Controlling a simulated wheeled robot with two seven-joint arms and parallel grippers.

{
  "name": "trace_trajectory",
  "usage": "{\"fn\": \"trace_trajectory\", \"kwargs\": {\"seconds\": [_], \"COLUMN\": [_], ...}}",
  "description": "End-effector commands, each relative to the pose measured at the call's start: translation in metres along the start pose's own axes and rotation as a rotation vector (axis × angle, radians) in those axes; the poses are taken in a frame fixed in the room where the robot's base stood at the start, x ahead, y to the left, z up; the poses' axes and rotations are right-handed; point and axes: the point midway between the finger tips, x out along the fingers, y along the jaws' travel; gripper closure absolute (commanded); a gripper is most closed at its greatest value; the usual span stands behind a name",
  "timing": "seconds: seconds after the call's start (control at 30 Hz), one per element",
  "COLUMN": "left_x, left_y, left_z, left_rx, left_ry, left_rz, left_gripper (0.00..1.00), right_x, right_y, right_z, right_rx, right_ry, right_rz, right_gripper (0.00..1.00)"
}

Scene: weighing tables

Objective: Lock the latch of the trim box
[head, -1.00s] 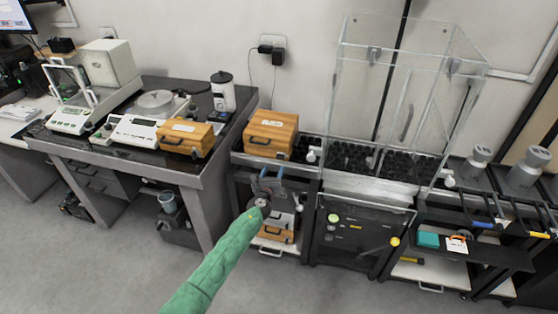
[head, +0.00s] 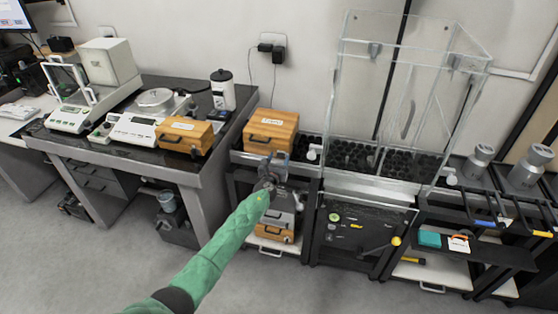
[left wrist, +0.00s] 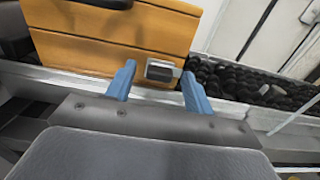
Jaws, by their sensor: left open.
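A wooden box (head: 272,129) with a white label and a dark handle stands on the black cart right of the table; its label is too small to read surely. In the left wrist view, the box's orange front (left wrist: 110,35) fills the upper left, with a small grey metal latch (left wrist: 162,71) low on its right side. My left gripper (head: 274,162) is just in front of and below this box. In the left wrist view the gripper (left wrist: 158,82) is open, its blue fingers apart and the latch between them in the picture. I cannot tell whether they touch it. My right gripper is not in view.
A similar labelled wooden box (head: 187,136) sits on the weighing table, near a scale (head: 133,129). A clear enclosure (head: 400,105) stands to the right above a bed of black pieces (head: 355,155). Another wooden box (head: 274,233) lies on a lower shelf under my gripper.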

Motion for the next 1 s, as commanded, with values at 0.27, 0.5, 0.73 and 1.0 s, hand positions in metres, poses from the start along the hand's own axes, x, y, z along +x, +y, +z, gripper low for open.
{"fn": "trace_trajectory", "kwargs": {"seconds": [0.27,0.5,0.73,1.0], "left_x": [0.005,0.005,0.005,0.005], "left_y": [0.0,0.0,0.0,0.0], "left_z": [0.0,0.0,0.0,-0.002], "left_rx": [-0.001,-0.001,-0.002,-0.06], "left_ry": [0.0,0.0,0.0,0.0], "left_rz": [0.0,0.0,0.0,-0.001], "left_gripper": [0.47,0.69,0.92,0.92], "right_x": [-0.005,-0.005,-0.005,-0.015], "right_y": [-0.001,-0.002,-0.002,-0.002], "right_z": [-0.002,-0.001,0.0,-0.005], "right_rx": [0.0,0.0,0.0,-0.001], "right_ry": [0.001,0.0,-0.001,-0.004], "right_rz": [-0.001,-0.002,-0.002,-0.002], "right_gripper": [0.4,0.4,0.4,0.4]}}
